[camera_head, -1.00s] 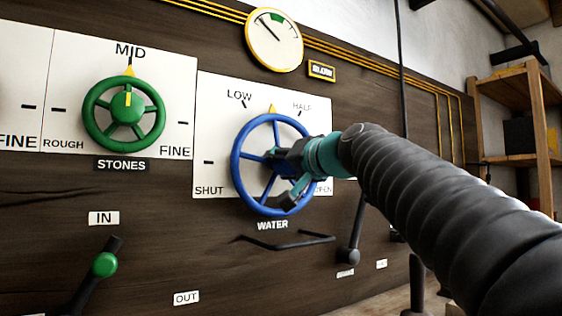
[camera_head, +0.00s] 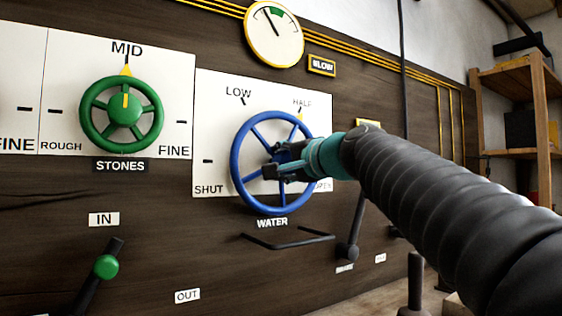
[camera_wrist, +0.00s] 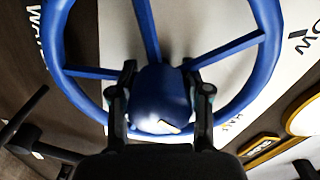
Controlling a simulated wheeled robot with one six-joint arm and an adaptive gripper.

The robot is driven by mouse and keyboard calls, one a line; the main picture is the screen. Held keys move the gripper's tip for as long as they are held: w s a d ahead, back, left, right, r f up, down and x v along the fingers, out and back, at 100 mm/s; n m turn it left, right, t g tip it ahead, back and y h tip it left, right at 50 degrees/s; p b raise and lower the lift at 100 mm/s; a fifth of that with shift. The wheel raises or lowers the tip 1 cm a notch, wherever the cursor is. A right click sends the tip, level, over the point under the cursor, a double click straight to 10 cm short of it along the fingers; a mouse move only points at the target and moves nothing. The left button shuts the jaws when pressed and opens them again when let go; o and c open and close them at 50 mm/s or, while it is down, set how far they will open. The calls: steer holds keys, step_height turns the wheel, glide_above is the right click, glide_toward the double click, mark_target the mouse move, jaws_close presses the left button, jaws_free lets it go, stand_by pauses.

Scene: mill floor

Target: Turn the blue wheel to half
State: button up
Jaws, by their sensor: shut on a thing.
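The blue wheel (camera_head: 241,152) labelled WATER is mounted on a white plate (camera_head: 214,110) marked SHUT, LOW, HALF and a partly covered mark at lower right. A yellow pointer at the wheel's rim sits just under the HALF mark (camera_head: 302,103). My gripper (camera_head: 272,163) is at the middle of the wheel. In the wrist view, my gripper (camera_wrist: 160,100) has one finger on each side of the blue hub (camera_wrist: 160,92) and is shut on it. My arm hides the wheel's right edge in the head view.
A green STONES wheel (camera_head: 122,112) is to the left, its pointer at MID. A gauge (camera_head: 274,34) hangs above. Below are a black bar handle (camera_head: 287,242), a green-knobbed lever (camera_head: 106,266) and a dark lever (camera_head: 349,250). Shelves (camera_head: 520,120) stand at right.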

stand_by(0.4)
steer(key=o, duration=1.2)
steer(key=v, duration=1.2)
